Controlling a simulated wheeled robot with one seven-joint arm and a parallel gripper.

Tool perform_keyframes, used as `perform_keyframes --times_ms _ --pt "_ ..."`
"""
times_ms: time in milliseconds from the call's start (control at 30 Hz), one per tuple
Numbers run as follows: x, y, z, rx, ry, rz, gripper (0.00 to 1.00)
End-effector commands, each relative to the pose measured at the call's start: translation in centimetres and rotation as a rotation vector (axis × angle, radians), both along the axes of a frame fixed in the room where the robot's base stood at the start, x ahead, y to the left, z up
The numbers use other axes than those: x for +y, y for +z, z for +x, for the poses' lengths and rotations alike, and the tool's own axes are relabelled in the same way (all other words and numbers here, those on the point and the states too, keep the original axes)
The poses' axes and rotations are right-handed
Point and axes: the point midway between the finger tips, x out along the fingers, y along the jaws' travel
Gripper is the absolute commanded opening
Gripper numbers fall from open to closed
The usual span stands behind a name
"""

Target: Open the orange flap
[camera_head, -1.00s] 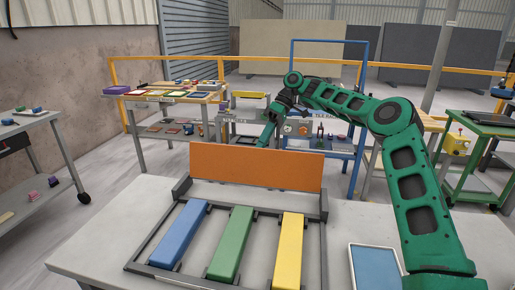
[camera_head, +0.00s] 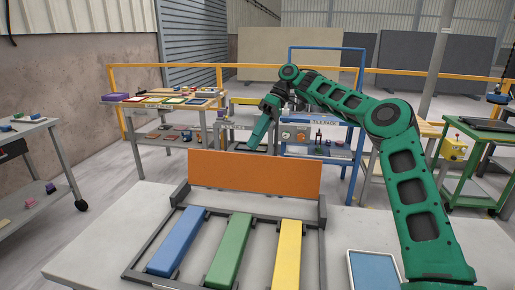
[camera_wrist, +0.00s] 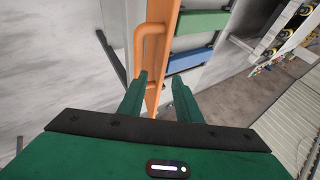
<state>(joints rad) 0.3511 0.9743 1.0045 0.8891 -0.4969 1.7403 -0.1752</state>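The orange flap (camera_head: 254,174) stands upright along the back edge of a dark frame (camera_head: 322,240) on the table. In the wrist view the flap (camera_wrist: 164,60) appears nearly edge-on, with an orange bar handle (camera_wrist: 139,50) on its left side. My gripper (camera_head: 254,146) is beyond the flap's top edge in the head view. In the wrist view my gripper (camera_wrist: 159,88) is open, its two green fingers apart with the flap and handle end showing between them. I cannot tell whether a finger touches.
Blue (camera_head: 178,241), green (camera_head: 230,250) and yellow (camera_head: 287,254) bars lie in the frame before the flap. A blue-topped tray (camera_head: 375,270) sits to the right. Loaded shelves (camera_head: 165,103) and a blue rack (camera_head: 320,150) stand behind the table.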

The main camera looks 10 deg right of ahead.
Motion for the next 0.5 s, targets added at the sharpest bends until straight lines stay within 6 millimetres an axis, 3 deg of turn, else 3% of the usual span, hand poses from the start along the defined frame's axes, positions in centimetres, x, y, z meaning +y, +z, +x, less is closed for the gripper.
perform_keyframes --times_ms 500 --pt "6.2 4.6 -4.8 -0.002 0.001 -0.002 0.31"
